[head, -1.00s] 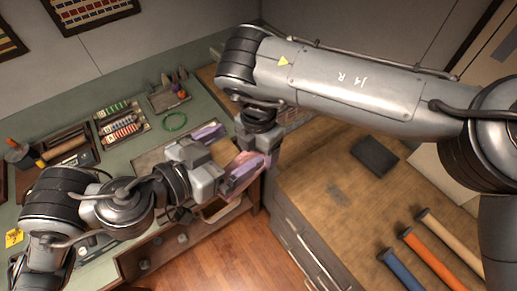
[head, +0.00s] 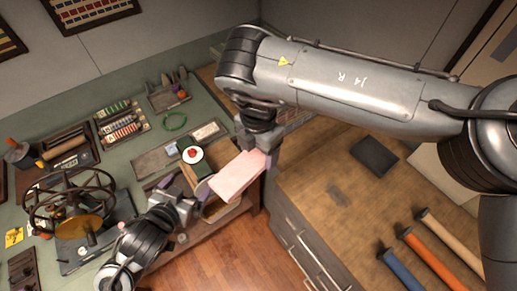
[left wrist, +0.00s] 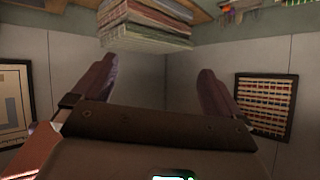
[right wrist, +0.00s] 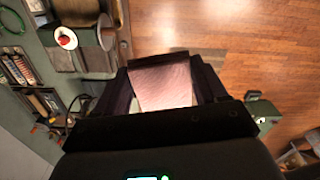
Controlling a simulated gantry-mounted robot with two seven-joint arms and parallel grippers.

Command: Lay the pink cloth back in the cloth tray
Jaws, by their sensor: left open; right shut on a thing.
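The pink cloth (head: 238,176) is a flat folded rectangle in the head view. My right gripper (head: 266,158) is shut on its right end and holds it out over the bench's front edge. The cloth also shows between the dark fingers in the right wrist view (right wrist: 163,86), above the floor. My left gripper (head: 185,184) is open and empty, left of the cloth and apart from it. Its spread fingers also show in the left wrist view (left wrist: 158,85). A shallow wooden tray (head: 222,211) lies partly hidden below the cloth; I cannot tell whether it is the cloth tray.
A green box with a round red-and-white item (head: 192,155) stands just behind the cloth. A wheeled device (head: 72,207) stands on the left bench. A stack of folded, layered items (left wrist: 146,24) shows in the left wrist view. The wooden floor (head: 215,262) is clear.

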